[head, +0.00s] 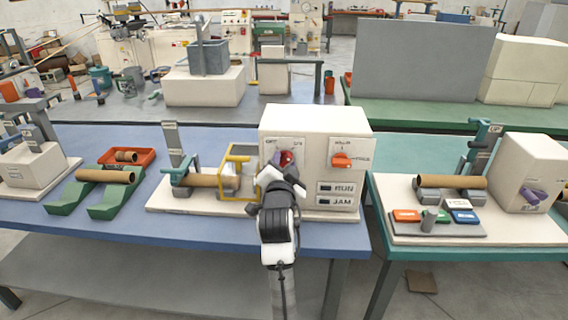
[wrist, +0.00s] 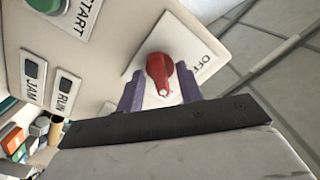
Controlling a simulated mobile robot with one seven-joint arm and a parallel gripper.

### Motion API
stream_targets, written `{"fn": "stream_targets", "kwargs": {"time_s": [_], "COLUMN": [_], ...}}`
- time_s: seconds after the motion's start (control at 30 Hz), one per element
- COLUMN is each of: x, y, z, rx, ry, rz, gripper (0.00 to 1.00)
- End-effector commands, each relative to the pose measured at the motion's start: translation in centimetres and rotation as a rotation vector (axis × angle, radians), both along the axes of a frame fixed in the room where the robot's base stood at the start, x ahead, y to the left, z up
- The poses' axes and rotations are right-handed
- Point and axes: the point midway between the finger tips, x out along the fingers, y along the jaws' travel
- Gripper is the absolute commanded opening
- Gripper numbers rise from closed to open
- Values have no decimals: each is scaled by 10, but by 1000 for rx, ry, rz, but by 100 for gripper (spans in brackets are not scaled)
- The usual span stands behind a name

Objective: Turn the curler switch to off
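The red knob (head: 288,157) is on the upper left of the cream box's front, largely hidden by my gripper in the head view. In the wrist view the red knob (wrist: 159,74) sits on a white plate, with an OFF label (wrist: 205,62) to its upper right. The knob's end with a white mark points down in that picture, away from OFF. My gripper (wrist: 159,90) has purple fingers, apart, one on each side of the knob. I cannot tell whether they touch it.
A green START button (wrist: 47,5) is nearby.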

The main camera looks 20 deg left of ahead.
Motion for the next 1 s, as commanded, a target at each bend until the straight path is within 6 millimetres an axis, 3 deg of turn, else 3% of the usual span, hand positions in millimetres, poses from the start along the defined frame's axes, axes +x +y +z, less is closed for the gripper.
{"fn": "stream_targets", "kwargs": {"time_s": [0.17,0.47,1.0], "x": [0,0,0], "y": [0,0,0], "z": [0,0,0], "rx": [0,0,-127], "ry": [0,0,-36], "rz": [0,0,-1], "gripper": [36,0,0]}}
